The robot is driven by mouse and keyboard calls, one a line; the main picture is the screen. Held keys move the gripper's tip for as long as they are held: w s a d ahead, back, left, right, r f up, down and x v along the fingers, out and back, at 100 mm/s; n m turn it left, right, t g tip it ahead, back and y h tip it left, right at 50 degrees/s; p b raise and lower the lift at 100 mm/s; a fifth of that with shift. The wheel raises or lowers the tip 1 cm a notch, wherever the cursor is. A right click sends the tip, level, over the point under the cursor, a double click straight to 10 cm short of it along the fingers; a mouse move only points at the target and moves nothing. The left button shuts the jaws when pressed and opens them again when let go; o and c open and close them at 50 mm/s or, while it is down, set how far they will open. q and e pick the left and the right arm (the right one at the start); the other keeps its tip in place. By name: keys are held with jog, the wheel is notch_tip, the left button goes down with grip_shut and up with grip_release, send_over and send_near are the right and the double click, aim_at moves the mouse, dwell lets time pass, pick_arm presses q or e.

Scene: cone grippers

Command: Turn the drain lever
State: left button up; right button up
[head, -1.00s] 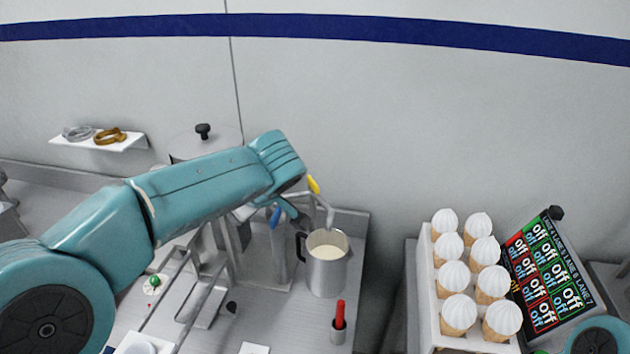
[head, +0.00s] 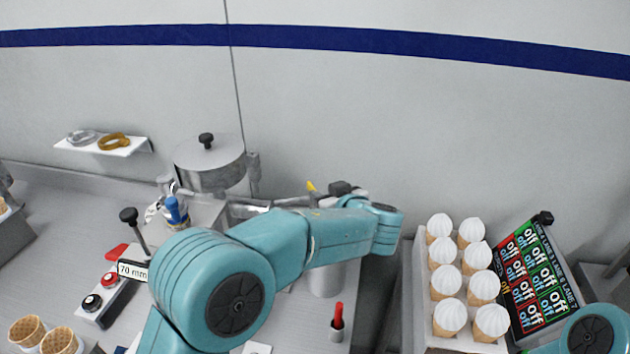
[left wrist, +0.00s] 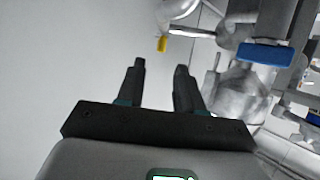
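A lever with a yellow tip (head: 311,187) shows above my left forearm in the head view. The yellow tip (left wrist: 162,44) also hangs from metal fittings in the left wrist view, beyond the fingertips. A blue handle (left wrist: 270,53) shows right of it there. I cannot tell which of these is the drain lever. My left gripper (left wrist: 160,72) is open, with empty space between its fingers, and the yellow tip is apart from them. In the head view the left gripper (head: 345,189) is partly hidden behind its wrist, right of the yellow tip. My right gripper is out of view.
A metal pitcher (head: 325,284) is mostly hidden behind my left arm. A red-handled tool (head: 338,315) stands in a holder in front. A rack of white-topped cones (head: 421,320) and a lane panel (head: 536,275) are at right. A lidded pot (head: 210,160) is behind left.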

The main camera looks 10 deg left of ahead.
aim_at(314, 188)
pick_arm(q)
jog(key=p+x, duration=0.2)
jog(key=x, duration=0.3)
jog(key=shift+w+a+f, duration=0.1)
jog(key=shift+w+a, duration=0.05)
jog(key=shift+w, duration=0.25)
jog(key=shift+w+a+f, duration=0.1)
jog(key=shift+a+f, duration=0.05)
jog(key=shift+a, duration=0.15)
jog(key=shift+d, duration=0.1)
jog(key=c, duration=0.3)
grip_shut()
